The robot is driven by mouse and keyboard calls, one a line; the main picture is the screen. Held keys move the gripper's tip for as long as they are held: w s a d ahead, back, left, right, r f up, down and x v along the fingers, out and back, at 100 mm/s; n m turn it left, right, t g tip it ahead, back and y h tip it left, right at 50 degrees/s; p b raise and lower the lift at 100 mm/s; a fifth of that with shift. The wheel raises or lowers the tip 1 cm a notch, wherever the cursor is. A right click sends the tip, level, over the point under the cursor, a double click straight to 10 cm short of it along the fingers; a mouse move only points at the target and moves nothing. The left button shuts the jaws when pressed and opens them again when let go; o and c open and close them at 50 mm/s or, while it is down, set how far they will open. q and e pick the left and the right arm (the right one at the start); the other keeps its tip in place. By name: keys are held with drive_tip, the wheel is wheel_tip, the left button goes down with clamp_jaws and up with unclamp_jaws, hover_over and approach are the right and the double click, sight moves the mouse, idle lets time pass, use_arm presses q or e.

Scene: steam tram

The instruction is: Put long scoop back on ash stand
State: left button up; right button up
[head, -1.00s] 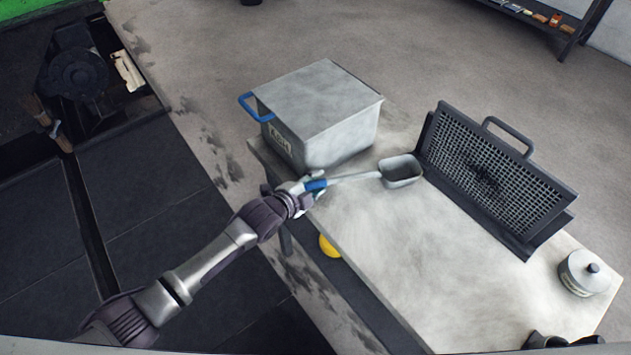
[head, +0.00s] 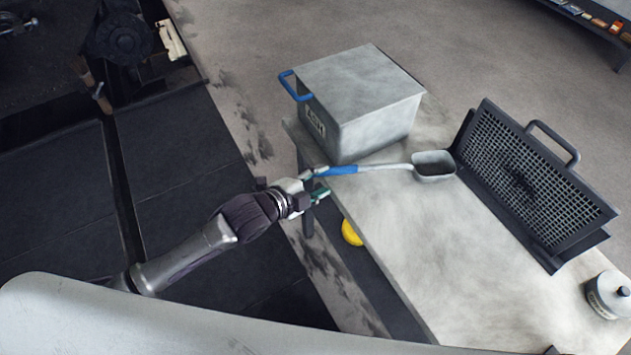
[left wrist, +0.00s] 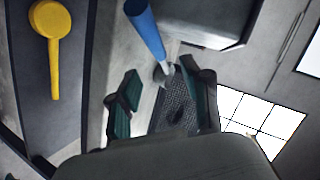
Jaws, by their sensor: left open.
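The long scoop (head: 390,167) lies on the grey stand (head: 400,245), its blue handle (head: 338,170) at the stand's left edge and its metal bowl (head: 433,165) toward the mesh rack. In the left wrist view the blue handle (left wrist: 146,28) shows beyond the fingers. My left gripper (head: 317,186) is open at the handle's end, by the stand's left edge. In the left wrist view its two green-padded fingers (left wrist: 162,100) stand apart with nothing held between them. My right gripper is not in view.
A lidded ash box (head: 365,105) with a blue handle stands behind the scoop. A mesh rack (head: 535,180) stands on the right, and a round lidded tin (head: 608,295) at the front right. A yellow object (head: 351,232) sits below the stand's edge. The stand's middle is clear.

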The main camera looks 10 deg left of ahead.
use_arm(q)
drive_tip(key=shift+s+a+r, duration=0.25)
drive_tip(key=shift+s+a, duration=0.15)
drive_tip(key=shift+s, duration=0.1)
